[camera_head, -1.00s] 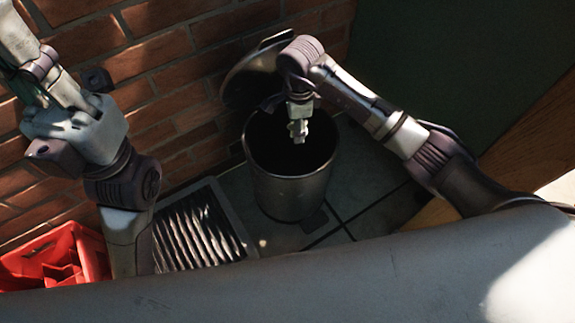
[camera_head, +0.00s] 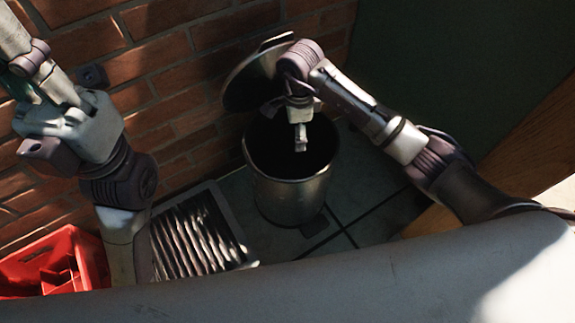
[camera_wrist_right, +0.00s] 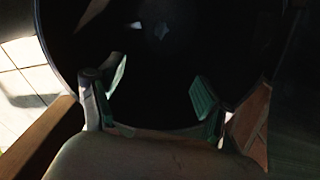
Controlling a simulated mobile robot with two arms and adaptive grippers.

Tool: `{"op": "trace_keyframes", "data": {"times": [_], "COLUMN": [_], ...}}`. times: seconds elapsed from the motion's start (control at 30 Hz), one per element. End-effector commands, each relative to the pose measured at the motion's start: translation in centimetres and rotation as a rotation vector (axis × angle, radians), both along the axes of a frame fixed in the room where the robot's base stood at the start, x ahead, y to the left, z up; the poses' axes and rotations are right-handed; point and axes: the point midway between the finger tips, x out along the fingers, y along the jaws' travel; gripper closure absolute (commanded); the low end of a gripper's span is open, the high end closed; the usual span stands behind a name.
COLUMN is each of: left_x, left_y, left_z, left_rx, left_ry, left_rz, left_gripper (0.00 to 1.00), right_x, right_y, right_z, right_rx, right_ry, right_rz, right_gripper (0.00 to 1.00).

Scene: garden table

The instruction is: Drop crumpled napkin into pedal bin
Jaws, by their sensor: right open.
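The pedal bin (camera_head: 290,197) is a dark metallic cylinder standing on the tiles by the brick wall. Its round lid (camera_head: 245,86) is raised and leans back at the wall. My right gripper (camera_head: 300,140) points down over the bin's mouth. In the right wrist view its two fingers (camera_wrist_right: 160,88) are apart with nothing between them, and the dark bin interior lies beyond. A small pale patch (camera_wrist_right: 161,31) shows deep in that dark; I cannot tell whether it is the crumpled napkin. No napkin is clearly seen. My left arm rises at the left, its gripper outside the picture.
A red crate (camera_head: 92,262) stands at the lower left. A ridged dark mat or grate (camera_head: 200,235) lies on the floor between it and the bin. The brick wall (camera_head: 165,60) is close behind. A wooden edge (camera_head: 530,150) is at the right. Floor tiles right of the bin are clear.

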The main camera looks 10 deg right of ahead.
Motion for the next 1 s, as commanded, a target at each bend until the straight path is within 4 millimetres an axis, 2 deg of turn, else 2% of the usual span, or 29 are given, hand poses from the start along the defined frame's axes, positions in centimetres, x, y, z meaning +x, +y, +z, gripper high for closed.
{"op": "trace_keyframes", "data": {"times": [0.5, 0.7, 1.0], "left_x": [0.0, 0.0, 0.0], "left_y": [0.0, 0.0, 0.0], "left_z": [0.0, 0.0, 0.0], "left_rx": [0.000, 0.000, 0.000], "left_ry": [0.000, 0.000, 0.000], "left_rz": [0.000, 0.000, 0.000], "left_gripper": [1.00, 1.00, 1.00], "right_x": [0.2, 0.0, 0.0], "right_y": [0.0, 0.0, 0.0], "right_z": [9.7, 11.4, 11.6], "right_rx": [0.000, 0.000, 0.000], "right_ry": [-0.006, -0.001, 0.000], "right_rz": [0.000, 0.000, 0.000], "right_gripper": [0.22, 0.22, 0.22]}}
